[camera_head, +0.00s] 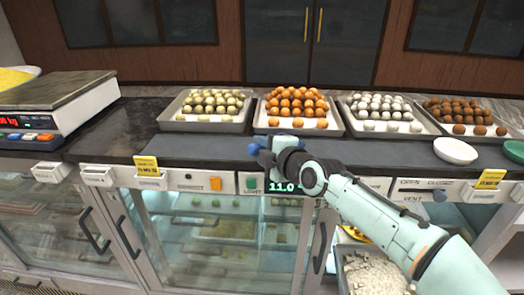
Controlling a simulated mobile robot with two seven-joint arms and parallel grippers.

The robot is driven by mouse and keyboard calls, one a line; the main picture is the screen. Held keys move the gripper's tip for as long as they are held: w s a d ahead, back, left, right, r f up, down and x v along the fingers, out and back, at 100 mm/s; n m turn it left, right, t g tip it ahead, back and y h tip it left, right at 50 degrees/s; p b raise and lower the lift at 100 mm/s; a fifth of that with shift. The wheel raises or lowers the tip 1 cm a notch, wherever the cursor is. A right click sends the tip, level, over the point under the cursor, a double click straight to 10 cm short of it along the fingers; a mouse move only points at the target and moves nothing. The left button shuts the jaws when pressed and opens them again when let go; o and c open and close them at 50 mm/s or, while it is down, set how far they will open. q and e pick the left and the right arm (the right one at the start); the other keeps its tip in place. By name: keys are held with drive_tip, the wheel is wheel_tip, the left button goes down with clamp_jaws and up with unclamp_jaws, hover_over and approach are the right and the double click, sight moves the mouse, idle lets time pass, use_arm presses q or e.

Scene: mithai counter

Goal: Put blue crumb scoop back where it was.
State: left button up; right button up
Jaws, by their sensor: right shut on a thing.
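My right gripper (268,151) is at the front edge of the dark counter, in front of the tray of orange sweets. It is shut on the blue crumb scoop (254,149). Only a small blue part of the scoop shows at the gripper's left side, and the rest is hidden by the gripper and wrist. My right arm reaches in from the lower right. My left gripper is not in view.
Trays of cream (163,124), orange (334,131), white (430,131) and brown sweets line the counter. A weighing scale (85,105) stands at left. A white bowl (455,151) and a green bowl (515,150) sit at right. A bin of pale crumbs (375,275) is low beside my arm.

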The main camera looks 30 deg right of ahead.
drive_tip(key=shift+w+r, duration=0.1)
drive_tip(key=o, duration=0.7)
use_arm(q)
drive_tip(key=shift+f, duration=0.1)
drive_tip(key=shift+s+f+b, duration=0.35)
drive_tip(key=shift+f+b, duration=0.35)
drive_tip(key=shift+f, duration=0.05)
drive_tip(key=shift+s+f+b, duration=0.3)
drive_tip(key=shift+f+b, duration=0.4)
use_arm(e)
drive_tip(key=a+v, duration=0.1)
drive_tip(key=v, duration=1.1)
drive_tip(key=shift+d, duration=0.4)
